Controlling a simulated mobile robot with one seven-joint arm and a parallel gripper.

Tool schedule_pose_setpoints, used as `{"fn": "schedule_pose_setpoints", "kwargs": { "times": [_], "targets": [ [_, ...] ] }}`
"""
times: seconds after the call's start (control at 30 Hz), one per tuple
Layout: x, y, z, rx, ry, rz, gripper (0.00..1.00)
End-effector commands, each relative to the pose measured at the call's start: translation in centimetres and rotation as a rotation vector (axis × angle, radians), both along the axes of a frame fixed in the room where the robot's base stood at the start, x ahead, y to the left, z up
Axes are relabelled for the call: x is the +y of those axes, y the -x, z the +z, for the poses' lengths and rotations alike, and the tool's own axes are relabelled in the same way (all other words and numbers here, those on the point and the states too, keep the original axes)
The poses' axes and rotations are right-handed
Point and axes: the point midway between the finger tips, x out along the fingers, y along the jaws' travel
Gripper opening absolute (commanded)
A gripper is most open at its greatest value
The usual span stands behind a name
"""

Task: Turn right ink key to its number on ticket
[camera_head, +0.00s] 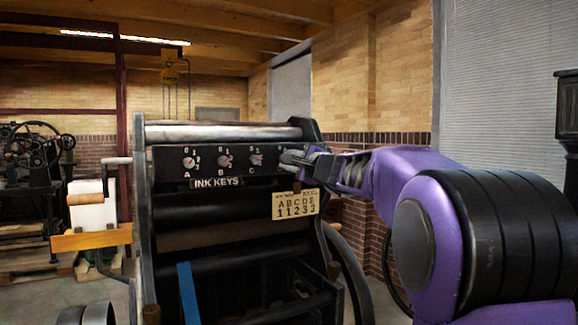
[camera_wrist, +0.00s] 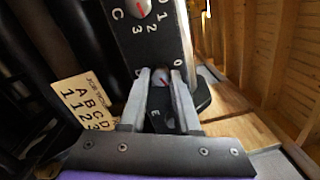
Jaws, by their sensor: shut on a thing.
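My gripper (camera_head: 288,157) is at the panel's right end. In the wrist view its fingers (camera_wrist: 163,84) are shut on an ink key (camera_wrist: 163,77) to the right of C. This key has a red mark; a finger covers much of its label and scale. An E shows between the fingers. The cream ticket (camera_head: 296,204) reads A B C D E over 1 1 2 3 3.
A metal roller (camera_head: 222,132) lies above the panel. The ticket hangs below my gripper on the press front. A crank with a wooden handle (camera_head: 85,199) juts out at the left. Another black press (camera_head: 35,160) stands at the back left.

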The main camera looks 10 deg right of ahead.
Motion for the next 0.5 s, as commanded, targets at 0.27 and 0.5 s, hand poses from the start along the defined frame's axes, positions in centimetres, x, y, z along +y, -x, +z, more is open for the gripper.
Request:
{"fn": "schedule_pose_setpoints", "kwargs": {
  "times": [0.27, 0.5],
  "targets": [
    [-0.01, 0.04, 0.09, 0.079, -0.251, 0.0, 0.0],
    [0.03, 0.04, 0.13, 0.15, -0.469, 0.0, 0.0]
  ]
}}
